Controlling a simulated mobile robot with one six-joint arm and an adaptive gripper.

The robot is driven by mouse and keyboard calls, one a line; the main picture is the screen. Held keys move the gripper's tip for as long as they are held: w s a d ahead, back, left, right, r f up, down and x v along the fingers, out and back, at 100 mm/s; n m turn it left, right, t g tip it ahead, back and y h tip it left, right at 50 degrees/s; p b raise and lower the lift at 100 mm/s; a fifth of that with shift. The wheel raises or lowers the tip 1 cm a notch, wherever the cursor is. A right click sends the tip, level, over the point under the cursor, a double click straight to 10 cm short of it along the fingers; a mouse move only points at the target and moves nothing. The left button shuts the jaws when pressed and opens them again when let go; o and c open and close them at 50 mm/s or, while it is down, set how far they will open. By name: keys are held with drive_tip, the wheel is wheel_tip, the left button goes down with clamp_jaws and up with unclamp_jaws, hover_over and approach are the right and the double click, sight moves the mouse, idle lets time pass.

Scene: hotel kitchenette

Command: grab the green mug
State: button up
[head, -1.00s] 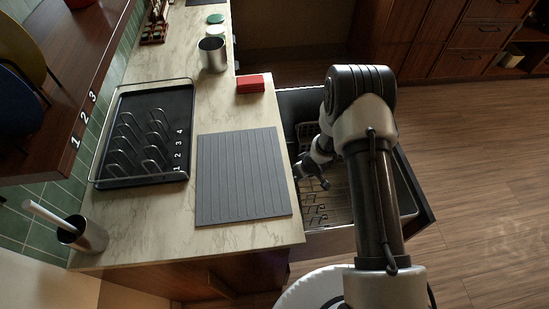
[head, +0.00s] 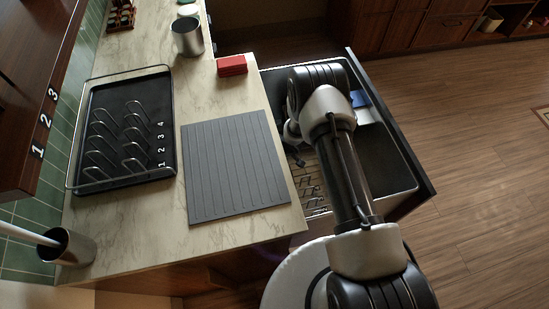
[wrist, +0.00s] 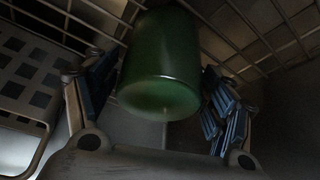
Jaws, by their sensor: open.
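The green mug (wrist: 160,65) shows in the wrist view, top centre, with its round end toward me. It is between the two open fingers of my gripper (wrist: 158,98), with a dark gap visible on each side. It lies against or beside a wire rack (wrist: 270,40); I cannot tell whether it touches the wires. No handle shows. In the head view my arm reaches down into the open drawer (head: 392,165), and the arm hides the mug. Part of my gripper (head: 298,158) shows at the drawer's left side.
A grey drying mat (head: 235,165) and a black numbered rack tray (head: 125,130) lie on the counter left of the drawer. A red sponge block (head: 232,65) and a metal canister (head: 187,37) stand farther back. A slotted basket (wrist: 25,80) is left in the wrist view.

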drive_tip(key=shift+c, duration=0.5)
drive_tip(key=c, duration=0.9)
drive_tip(key=shift+r, duration=0.1)
